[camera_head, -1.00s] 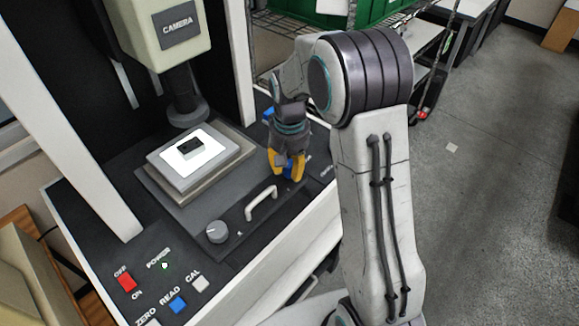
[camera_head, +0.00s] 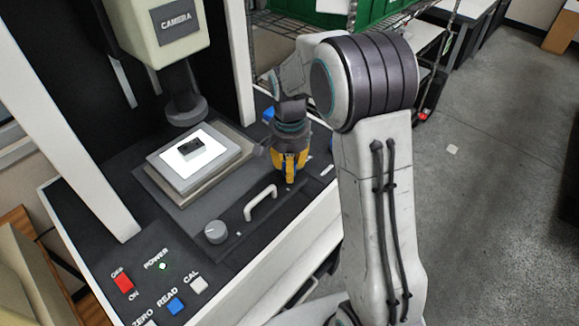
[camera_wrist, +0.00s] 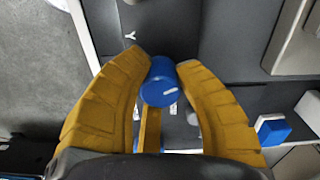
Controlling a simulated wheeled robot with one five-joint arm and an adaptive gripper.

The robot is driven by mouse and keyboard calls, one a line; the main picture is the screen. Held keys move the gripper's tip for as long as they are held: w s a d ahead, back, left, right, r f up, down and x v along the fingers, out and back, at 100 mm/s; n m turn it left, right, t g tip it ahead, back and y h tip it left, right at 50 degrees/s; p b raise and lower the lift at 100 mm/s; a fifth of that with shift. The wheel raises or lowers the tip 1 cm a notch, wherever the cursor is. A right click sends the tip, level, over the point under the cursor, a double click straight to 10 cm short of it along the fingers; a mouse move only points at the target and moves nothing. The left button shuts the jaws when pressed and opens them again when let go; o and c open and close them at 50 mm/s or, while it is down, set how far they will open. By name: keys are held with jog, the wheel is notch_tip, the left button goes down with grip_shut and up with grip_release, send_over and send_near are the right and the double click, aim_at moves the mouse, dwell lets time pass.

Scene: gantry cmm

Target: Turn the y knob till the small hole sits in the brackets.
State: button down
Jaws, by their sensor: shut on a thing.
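The blue y knob (camera_wrist: 160,85) has a white line on its top and stands beside a white letter Y on the dark panel in the wrist view. My gripper (camera_wrist: 164,62) has its yellow fingers on both sides of the knob, shut on it. In the head view my gripper (camera_head: 290,178) points down at the right of the machine deck and hides the knob. A small black part (camera_head: 191,148) lies on the lit white stage (camera_head: 165,170) below the camera column. No small hole or brackets can be made out in either view.
A grey dial (camera_head: 215,232) and a pale handle (camera_head: 261,203) are left of and in front of my gripper. A red switch (camera_head: 123,283) and a blue READ button (camera_head: 176,305) sit at the front left. Another blue piece (camera_wrist: 273,131) lies right of the knob.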

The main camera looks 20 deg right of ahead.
jog(key=shift+s+f, duration=0.1)
dwell(0.4)
jog(key=c, duration=0.9)
grip_release()
jog(key=shift+o, duration=0.2)
notch_tip(320, 180, up, 12)
